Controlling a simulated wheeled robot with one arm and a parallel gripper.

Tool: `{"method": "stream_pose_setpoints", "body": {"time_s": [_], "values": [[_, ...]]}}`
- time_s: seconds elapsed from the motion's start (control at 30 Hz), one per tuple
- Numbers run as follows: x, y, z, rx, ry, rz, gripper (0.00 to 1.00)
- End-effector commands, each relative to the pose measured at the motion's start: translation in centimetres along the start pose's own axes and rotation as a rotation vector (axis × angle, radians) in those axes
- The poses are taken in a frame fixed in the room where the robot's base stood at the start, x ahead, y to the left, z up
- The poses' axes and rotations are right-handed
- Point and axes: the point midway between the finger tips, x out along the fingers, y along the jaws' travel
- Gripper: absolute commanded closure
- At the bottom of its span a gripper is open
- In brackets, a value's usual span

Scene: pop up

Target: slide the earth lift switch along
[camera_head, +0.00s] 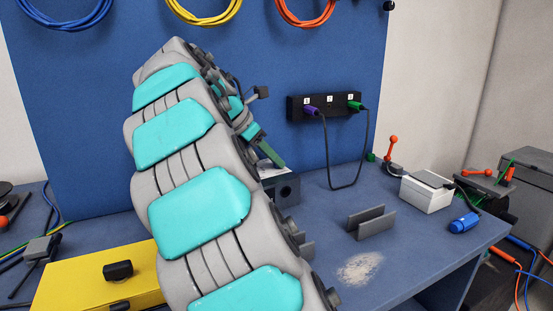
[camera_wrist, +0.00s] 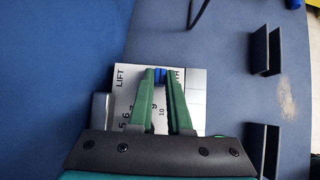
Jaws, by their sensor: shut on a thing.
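The switch (camera_wrist: 160,76) is a small blue knob on a pale panel (camera_wrist: 196,105) marked "LIFT" on the left, with a word ending in "TH" on the right and a printed number scale. My gripper (camera_wrist: 160,70) has green fingers that are shut on the blue knob, near the panel's far edge in the wrist view. In the head view the panel is the top of a dark box (camera_head: 287,190) on the bench, and my gripper (camera_head: 271,156) reaches down to it from behind my arm. The knob itself is hidden there, and my fingers cover part of the scale.
A grey U-shaped bracket (camera_head: 371,223) stands right of the box. A black socket strip (camera_head: 331,105) with a looping cable hangs on the blue back board. A white box (camera_head: 427,192) and a blue cylinder (camera_head: 464,222) are farther right. A yellow case (camera_head: 95,276) is at left.

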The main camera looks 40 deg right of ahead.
Motion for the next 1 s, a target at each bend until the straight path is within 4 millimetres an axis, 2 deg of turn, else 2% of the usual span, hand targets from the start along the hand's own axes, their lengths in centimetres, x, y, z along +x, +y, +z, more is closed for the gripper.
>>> {"method": "stream_pose_setpoints", "body": {"time_s": [0.17, 1.0], "values": [[0.0, 0.9, 0.1, 0.001, -0.001, 0.000, 1.00], [0.0, 1.7, 0.1, 0.002, -0.002, 0.002, 1.00]]}}
